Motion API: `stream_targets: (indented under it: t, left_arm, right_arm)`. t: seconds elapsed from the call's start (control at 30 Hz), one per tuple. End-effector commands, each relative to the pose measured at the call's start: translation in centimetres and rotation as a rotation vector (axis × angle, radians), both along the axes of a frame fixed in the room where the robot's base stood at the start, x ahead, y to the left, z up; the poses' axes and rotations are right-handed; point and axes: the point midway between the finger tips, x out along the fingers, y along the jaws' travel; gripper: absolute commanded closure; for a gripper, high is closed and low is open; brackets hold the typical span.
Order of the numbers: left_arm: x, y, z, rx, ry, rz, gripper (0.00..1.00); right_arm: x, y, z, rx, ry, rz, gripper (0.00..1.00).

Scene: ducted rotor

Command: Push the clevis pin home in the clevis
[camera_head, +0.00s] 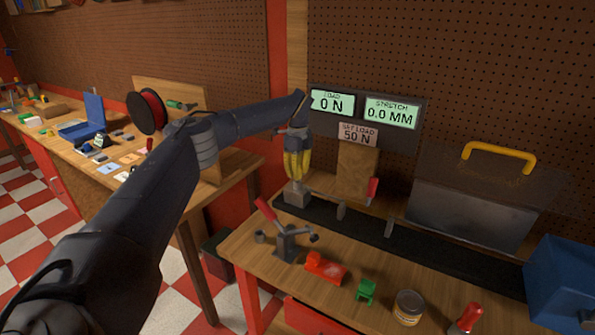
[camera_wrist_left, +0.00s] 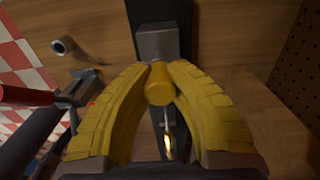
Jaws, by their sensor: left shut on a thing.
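My left gripper (camera_head: 297,181) reaches down over the back bench, its yellow fingers just above a grey block (camera_head: 297,197) at the left end of a black rail (camera_head: 430,248). In the left wrist view the fingers (camera_wrist_left: 160,72) are shut on a short yellow cylinder (camera_wrist_left: 159,88), which looks like the clevis pin's head. The grey block (camera_wrist_left: 157,42) lies just beyond the fingertips. A thin bright rod (camera_wrist_left: 167,120) lies below the cylinder in the picture. I cannot make out the clevis hole or how deep the pin sits. My right gripper is out of view.
A toggle clamp with a red handle (camera_head: 285,238), a red part (camera_head: 325,268), a green part (camera_head: 366,291) and a can (camera_head: 408,308) stand along the bench front. Small plates rise from the rail. The load display (camera_head: 333,103) reads 0 N; the stretch display (camera_head: 391,112) reads 0.0 mm.

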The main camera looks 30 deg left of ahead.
Motion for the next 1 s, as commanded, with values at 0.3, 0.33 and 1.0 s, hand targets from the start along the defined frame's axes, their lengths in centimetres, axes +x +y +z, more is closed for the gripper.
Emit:
stream_targets:
  t: [0.3, 0.33, 1.0]
  left_arm:
    - [0.02, -0.02, -0.76, 0.0, -0.001, -0.001, 1.0]
    - [0.03, 0.0, -0.73, 0.0, -0.001, -0.001, 1.0]
    - [0.05, -0.02, 0.16, 0.0, -0.002, 0.0, 0.59]
  right_arm:
    - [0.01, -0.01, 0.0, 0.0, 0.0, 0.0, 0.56]
    - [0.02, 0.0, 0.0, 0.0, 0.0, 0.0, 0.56]
    - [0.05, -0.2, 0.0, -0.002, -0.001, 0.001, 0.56]
